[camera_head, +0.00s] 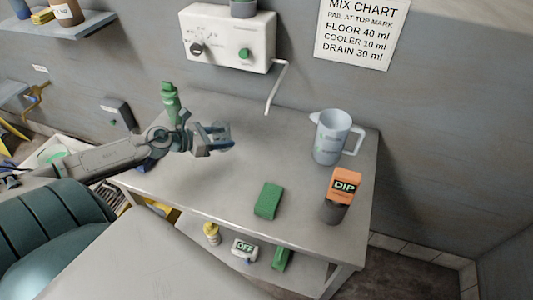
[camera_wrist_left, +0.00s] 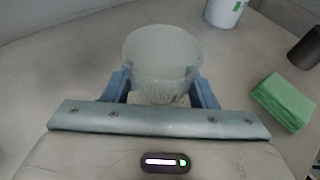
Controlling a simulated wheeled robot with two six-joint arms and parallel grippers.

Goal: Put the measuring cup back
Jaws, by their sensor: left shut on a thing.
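The measuring cup (camera_wrist_left: 162,52) is a small translucent cup, seen from above between the blue fingers in the left wrist view. It also shows as a faint clear shape at the fingertips in the head view (camera_head: 223,131). My left gripper (camera_head: 218,138) is shut on the cup and holds it over the left part of the grey table (camera_head: 180,188). The fingers also show on both sides of the cup in the left wrist view (camera_wrist_left: 164,88). The cup's base is hidden, and I cannot tell its height above the table. My right gripper is out of view.
A white dispenser (camera_head: 228,38) with a bent spout hangs behind. The table's middle is clear.

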